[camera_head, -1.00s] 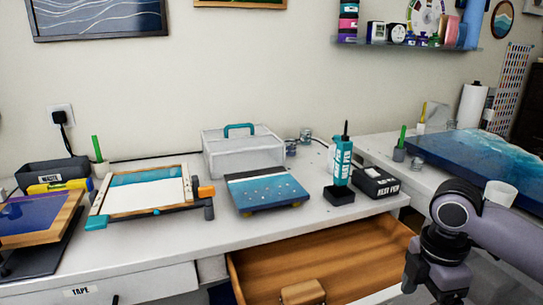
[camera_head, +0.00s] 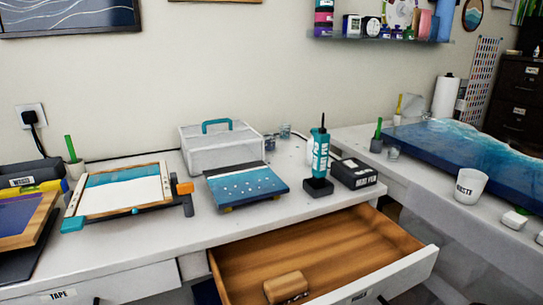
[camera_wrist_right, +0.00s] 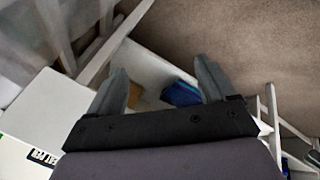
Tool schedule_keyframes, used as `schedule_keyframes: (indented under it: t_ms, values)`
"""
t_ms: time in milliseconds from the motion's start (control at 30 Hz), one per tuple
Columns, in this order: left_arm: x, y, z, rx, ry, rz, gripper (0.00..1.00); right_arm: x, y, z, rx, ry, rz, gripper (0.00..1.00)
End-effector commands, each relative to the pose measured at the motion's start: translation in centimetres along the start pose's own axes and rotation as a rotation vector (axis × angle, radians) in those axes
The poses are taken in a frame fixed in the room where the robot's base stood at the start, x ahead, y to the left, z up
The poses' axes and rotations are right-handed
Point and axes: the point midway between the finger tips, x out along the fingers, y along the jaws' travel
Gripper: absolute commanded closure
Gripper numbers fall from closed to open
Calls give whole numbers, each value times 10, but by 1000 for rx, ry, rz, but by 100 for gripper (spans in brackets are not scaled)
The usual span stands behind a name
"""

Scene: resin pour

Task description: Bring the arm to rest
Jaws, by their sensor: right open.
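My right gripper (camera_wrist_right: 163,88) shows only in the right wrist view, with its two fingers apart and nothing between them held. It points toward the floor (camera_wrist_right: 240,50) and some white furniture. My right arm is out of the head view. My left gripper is not in view in either picture.
The drawer (camera_head: 330,250) stands open below the desk, with a wooden block (camera_head: 286,287) inside. On the desk are a teal bottle (camera_head: 320,155) in a black stand, a black box (camera_head: 354,172), a blue panel (camera_head: 245,187), a clear case (camera_head: 220,150) and a framed piece (camera_head: 125,190). A white cup (camera_head: 470,187) stands at right.

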Motion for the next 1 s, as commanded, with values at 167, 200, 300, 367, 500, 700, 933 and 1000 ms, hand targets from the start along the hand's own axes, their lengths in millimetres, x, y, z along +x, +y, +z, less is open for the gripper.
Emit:
schedule_keyframes:
  t_ms: [167,200,300,367,500,700,933,1000]
  values:
    - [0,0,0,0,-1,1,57,12,-23,29,60,53,86,17]
    - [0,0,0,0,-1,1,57,13,-28,35,70,67,105,17]
    - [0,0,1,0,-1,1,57,13,-40,49,85,104,147,17]
    - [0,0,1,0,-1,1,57,12,-48,57,90,126,166,17]
    - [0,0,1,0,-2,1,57,6,-65,73,86,177,199,17]
    - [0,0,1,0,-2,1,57,-5,-90,90,67,243,212,17]
    - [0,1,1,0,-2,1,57,1,-124,70,234,308,200,17]
    - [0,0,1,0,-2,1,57,4,-136,60,301,325,192,17]
